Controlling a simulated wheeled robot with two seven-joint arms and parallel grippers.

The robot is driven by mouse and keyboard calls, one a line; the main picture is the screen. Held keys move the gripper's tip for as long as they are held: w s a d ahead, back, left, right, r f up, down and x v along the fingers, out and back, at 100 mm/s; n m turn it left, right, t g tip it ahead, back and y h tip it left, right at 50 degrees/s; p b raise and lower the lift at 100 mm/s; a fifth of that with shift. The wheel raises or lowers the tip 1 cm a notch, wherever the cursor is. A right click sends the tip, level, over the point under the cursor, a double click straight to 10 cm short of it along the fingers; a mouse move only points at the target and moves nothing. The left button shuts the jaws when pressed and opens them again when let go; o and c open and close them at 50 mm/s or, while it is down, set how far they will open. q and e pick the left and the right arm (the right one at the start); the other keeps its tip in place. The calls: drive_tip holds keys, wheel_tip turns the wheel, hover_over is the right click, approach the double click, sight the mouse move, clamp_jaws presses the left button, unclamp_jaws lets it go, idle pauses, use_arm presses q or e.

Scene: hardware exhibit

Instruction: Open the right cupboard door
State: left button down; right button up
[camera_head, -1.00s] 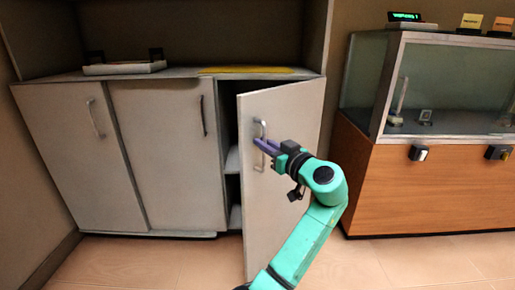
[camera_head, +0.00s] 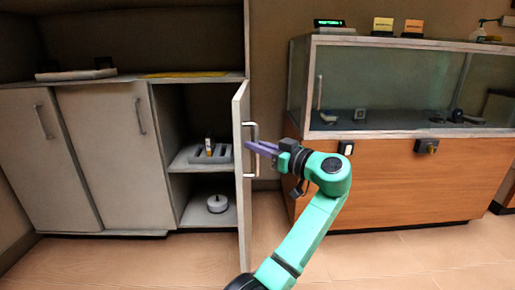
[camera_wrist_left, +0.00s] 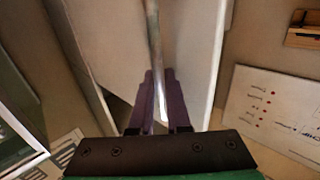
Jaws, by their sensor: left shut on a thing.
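The right cupboard door (camera_head: 242,190) stands wide open, swung out so that it shows nearly edge-on in the head view. Its metal bar handle (camera_head: 253,150) is on the face turned to the right. My left gripper (camera_head: 252,147) is shut on this handle, its purple fingers reaching in from the right. In the left wrist view the handle (camera_wrist_left: 153,50) runs down between the two fingers (camera_wrist_left: 158,112), with the pale door panel (camera_wrist_left: 190,50) behind it. My right gripper is in neither view.
The open compartment has a shelf (camera_head: 190,164) with a grey tray-like item (camera_head: 218,153) and a round white item (camera_head: 217,203) below. Two closed doors (camera_head: 115,150) are at left. A glass display case (camera_head: 400,85) on an orange-brown base (camera_head: 400,185) stands close at right. Floor in front is clear.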

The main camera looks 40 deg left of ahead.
use_arm(q)
drive_tip(key=shift+w+d, duration=0.25)
drive_tip(key=shift+w, duration=0.05)
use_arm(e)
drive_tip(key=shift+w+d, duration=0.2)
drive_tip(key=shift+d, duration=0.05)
use_arm(q)
drive_tip(key=c, duration=1.2)
unclamp_jaws()
drive_tip(key=shift+a, duration=0.1)
drive_tip(key=shift+o, duration=0.2)
drive_tip(key=s+d+p, duration=0.2)
drive_tip(key=d, duration=1.2)
drive_tip(key=shift+d, duration=0.25)
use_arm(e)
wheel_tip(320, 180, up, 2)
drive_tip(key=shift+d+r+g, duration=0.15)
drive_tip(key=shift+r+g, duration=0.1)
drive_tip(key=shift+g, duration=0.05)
use_arm(q)
drive_tip(key=shift+f, duration=0.1)
